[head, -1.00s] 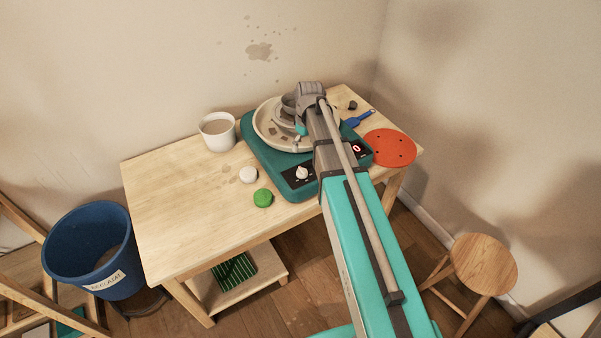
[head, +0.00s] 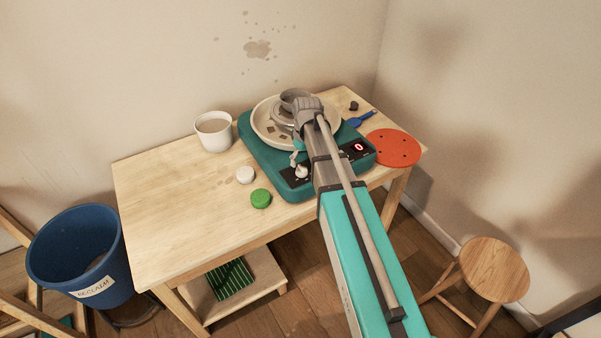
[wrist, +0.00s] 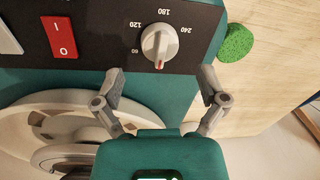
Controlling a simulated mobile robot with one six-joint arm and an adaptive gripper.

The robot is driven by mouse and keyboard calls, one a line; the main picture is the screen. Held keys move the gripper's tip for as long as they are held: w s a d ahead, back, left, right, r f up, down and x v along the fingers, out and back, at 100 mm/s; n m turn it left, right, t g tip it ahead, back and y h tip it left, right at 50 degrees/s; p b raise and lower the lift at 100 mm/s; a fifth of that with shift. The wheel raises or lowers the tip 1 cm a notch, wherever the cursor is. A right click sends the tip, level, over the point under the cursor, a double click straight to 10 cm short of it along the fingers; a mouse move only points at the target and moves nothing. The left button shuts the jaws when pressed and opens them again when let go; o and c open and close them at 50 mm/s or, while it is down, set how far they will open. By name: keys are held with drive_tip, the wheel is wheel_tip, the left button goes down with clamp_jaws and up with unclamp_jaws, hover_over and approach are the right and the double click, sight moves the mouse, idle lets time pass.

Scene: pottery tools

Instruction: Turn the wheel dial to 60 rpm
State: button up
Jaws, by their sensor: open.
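The wheel dial (wrist: 161,42) is a pale knob with a red pointer mark on the black panel of the teal pottery wheel (head: 250,138). Its scale reads 60, 120, 180 and 240; the red mark faces the gripper side, away from those numbers. In the head view the dial (head: 302,171) sits at the panel's left, beside my gripper. My gripper (wrist: 160,82) is open, its fingers apart on either side of the dial's near side, not closed on it. A red switch marked I and O (wrist: 61,37) is left of the dial.
A green sponge (head: 261,198) and a white round piece (head: 245,175) lie on the table (head: 165,215) left of the wheel. A white cup (head: 214,132) stands behind them. A red disc (head: 394,147) and blue tool (head: 360,118) lie right. The table's left is clear.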

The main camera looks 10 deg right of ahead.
sight(301, 167)
drive_tip(key=shift+s+a+f+b, duration=0.1)
drive_tip(key=shift+a+f+b, duration=0.05)
drive_tip(key=shift+f+b, duration=1.6)
drive_tip(key=shift+f, duration=0.15)
drive_tip(key=shift+c, duration=0.2)
drive_tip(key=c, duration=1.1)
drive_tip(key=shift+a, duration=0.15)
